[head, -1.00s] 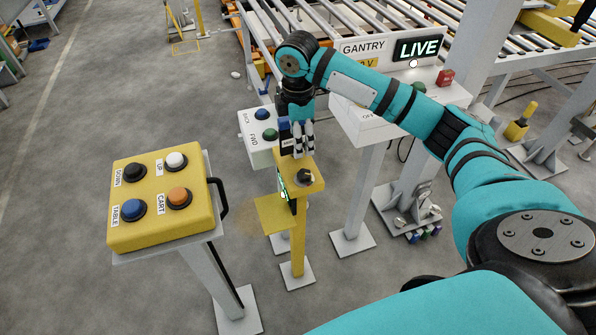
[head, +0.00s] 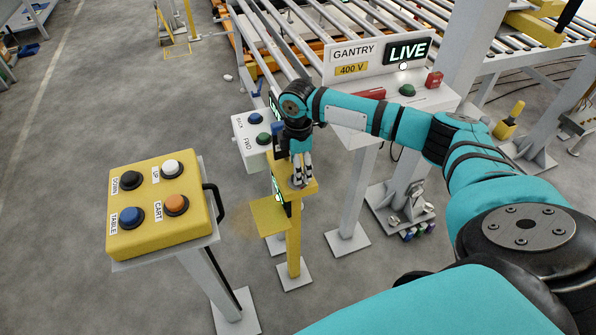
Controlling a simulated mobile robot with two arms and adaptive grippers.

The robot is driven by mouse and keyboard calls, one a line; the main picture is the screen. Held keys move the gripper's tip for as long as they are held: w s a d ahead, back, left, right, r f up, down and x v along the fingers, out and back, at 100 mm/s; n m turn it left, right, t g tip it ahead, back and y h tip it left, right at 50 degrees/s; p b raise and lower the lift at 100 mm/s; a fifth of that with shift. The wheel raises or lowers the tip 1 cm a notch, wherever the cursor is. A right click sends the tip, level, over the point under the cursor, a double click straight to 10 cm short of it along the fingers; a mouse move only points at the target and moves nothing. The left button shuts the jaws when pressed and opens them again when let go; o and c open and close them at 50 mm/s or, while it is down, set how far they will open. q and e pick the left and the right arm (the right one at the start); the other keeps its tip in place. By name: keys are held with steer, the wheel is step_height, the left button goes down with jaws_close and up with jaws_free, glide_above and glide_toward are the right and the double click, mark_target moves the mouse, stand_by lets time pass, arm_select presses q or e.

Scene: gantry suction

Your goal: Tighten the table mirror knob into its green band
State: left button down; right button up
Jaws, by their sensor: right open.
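The table mirror knob sits on top of the yellow post (head: 293,250). It is now mostly hidden behind my right gripper (head: 301,181), which points down over the post's top. The gripper's fingers are open and at the knob's height; I cannot tell whether they touch it. A small lit green display (head: 278,190) shows on the post's left side, partly covered. The green band itself cannot be made out. My left gripper is not in view.
A yellow button box (head: 160,208) stands at the left on a grey post. A white button box (head: 252,138) is just behind the knob post. The gantry panel (head: 385,95) reads LIVE, 400 V, behind my right arm. Open floor lies to the left.

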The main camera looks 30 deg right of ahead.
steer(key=shift+f, duration=1.75)
